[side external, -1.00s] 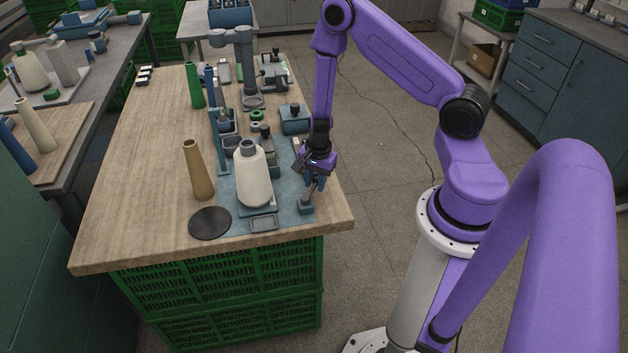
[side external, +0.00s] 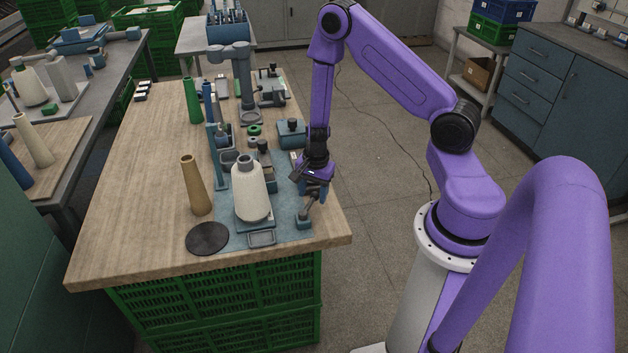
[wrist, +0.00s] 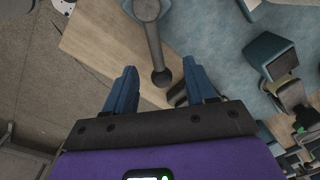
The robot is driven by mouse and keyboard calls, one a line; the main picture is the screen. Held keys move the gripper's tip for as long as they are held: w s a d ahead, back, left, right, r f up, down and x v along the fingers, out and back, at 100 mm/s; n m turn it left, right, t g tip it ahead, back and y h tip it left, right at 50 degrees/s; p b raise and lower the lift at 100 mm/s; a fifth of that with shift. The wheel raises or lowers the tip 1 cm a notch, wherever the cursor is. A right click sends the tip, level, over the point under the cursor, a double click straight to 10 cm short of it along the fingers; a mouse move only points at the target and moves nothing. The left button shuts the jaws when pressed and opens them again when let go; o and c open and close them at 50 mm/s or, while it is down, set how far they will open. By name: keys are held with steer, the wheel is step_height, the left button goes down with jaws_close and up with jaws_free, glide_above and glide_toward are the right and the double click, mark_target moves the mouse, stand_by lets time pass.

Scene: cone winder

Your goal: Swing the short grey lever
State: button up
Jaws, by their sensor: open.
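The short grey lever (side external: 310,208) rises at a tilt from a small blue-grey base (side external: 303,223) at the near right corner of the blue mat. In the wrist view the dark grey lever (wrist: 155,45) runs from a round pivot to a rounded knob end. My gripper (side external: 316,190) is over the lever, pointing down. In the wrist view my gripper (wrist: 159,70) is open, with one blue finger on each side of the lever's knob end. Gaps show on both sides, so neither finger appears to touch it.
A cream cone (side external: 252,192) stands just left of the lever. A tan cone (side external: 195,187) and a black disc (side external: 207,239) are farther left. A small grey tray (side external: 262,238) lies at the front. The table's right edge is close to the lever.

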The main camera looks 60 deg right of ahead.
mark_target(314, 199)
steer(key=shift+s+r, duration=0.2)
steer(key=shift+r, duration=2.65)
steer(key=shift+r, duration=0.1)
